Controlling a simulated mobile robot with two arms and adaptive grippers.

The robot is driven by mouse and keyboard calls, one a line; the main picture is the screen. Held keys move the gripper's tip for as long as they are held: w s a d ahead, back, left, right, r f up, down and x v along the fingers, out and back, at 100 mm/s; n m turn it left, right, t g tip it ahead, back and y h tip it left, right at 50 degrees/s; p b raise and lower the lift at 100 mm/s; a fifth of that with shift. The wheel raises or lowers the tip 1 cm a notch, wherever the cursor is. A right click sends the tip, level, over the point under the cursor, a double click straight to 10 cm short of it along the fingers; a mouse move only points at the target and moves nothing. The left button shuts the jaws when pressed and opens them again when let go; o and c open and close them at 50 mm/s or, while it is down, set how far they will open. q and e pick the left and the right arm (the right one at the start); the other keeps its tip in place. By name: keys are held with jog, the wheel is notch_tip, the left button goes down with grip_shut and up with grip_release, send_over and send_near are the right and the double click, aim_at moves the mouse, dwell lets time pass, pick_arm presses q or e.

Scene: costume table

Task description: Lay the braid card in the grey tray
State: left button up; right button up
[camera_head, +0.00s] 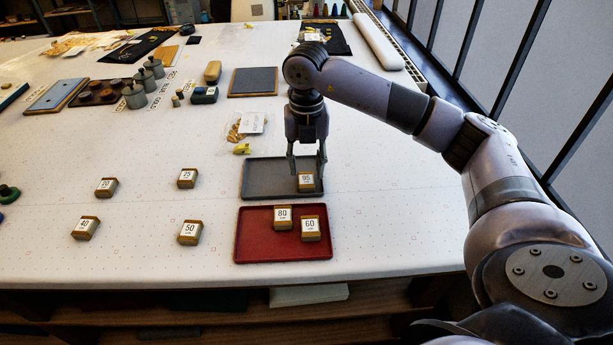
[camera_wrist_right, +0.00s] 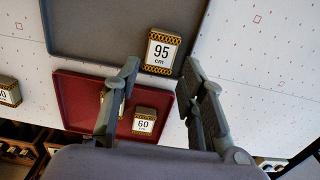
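The braid card marked 95 (camera_head: 306,184) is in the grey tray (camera_head: 266,177), near its right end, label facing up. It also shows in the right wrist view (camera_wrist_right: 161,52), with gold-and-black patterned ends. My right gripper (camera_head: 306,172) is over the grey tray just by this card. Its fingers are apart in the wrist view (camera_wrist_right: 161,68), with the card just beyond the tips and not gripped. Braid cards marked 80 (camera_head: 283,217) and 60 (camera_head: 310,228) lie in the red tray (camera_head: 254,242). My left gripper is not in view.
More cards stand on the white table: 50 (camera_head: 190,232), 40 (camera_head: 85,228), 25 (camera_head: 187,178) and one with an unclear label (camera_head: 106,187). A plastic bag (camera_head: 249,126) lies behind the grey tray. Table space left of the trays is mostly clear.

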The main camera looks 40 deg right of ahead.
aim_at(306, 181)
notch_tip(306, 181, up, 8)
jog(key=shift+b, duration=0.3)
